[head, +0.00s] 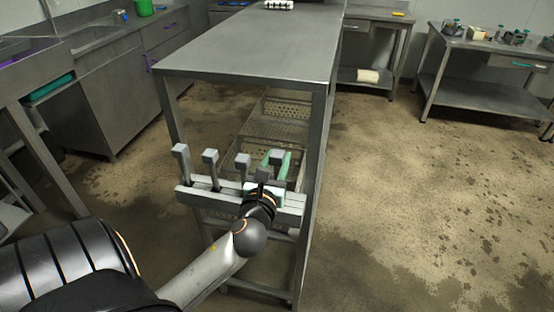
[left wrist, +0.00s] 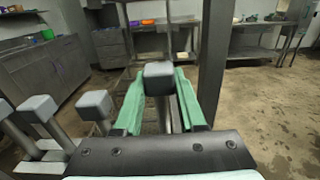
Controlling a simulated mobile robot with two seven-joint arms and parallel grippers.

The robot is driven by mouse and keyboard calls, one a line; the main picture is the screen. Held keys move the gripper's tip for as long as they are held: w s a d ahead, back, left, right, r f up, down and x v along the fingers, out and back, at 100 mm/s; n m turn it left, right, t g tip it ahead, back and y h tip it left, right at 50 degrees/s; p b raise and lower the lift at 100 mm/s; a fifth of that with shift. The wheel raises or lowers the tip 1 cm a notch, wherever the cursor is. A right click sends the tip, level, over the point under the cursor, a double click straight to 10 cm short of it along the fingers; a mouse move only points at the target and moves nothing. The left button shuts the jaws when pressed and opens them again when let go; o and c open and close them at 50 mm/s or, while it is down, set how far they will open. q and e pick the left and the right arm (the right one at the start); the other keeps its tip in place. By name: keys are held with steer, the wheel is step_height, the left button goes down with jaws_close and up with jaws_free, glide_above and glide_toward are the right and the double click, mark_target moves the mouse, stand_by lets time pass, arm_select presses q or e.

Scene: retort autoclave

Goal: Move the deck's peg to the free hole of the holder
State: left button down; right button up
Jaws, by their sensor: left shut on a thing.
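A light grey bar-like holder (head: 225,197) is at the near end of the steel table. Several upright grey pegs with square caps stand along it, among them the leftmost peg (head: 181,152). My left gripper (head: 275,165), with green fingers, is shut on the rightmost peg (head: 277,156). In the left wrist view this peg's grey cap (left wrist: 158,76) sits between the fingers (left wrist: 160,100), upright. Other pegs (left wrist: 95,104) stand to its left. The lower end of the held peg and any free hole are hidden by my gripper and wrist. My right gripper is out of view.
The long steel table (head: 255,45) stands just behind the holder, with perforated racks (head: 270,120) beneath it. Sink counters (head: 100,65) are on the left. Another steel bench (head: 480,40) is at the back right. Open floor (head: 420,200) lies to the right.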

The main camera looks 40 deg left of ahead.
arm_select(q)
steer(key=shift+f+b, duration=0.8)
steer(key=shift+f, duration=0.65)
stand_by(0.7)
steer(key=shift+c, duration=2)
jaws_free()
steer(key=shift+f, duration=0.1)
steer(key=b, duration=0.2)
glide_toward(276, 172)
steer(key=s, duration=0.2)
steer(key=shift+w+d, duration=0.2)
steer(key=shift+d, duration=0.25)
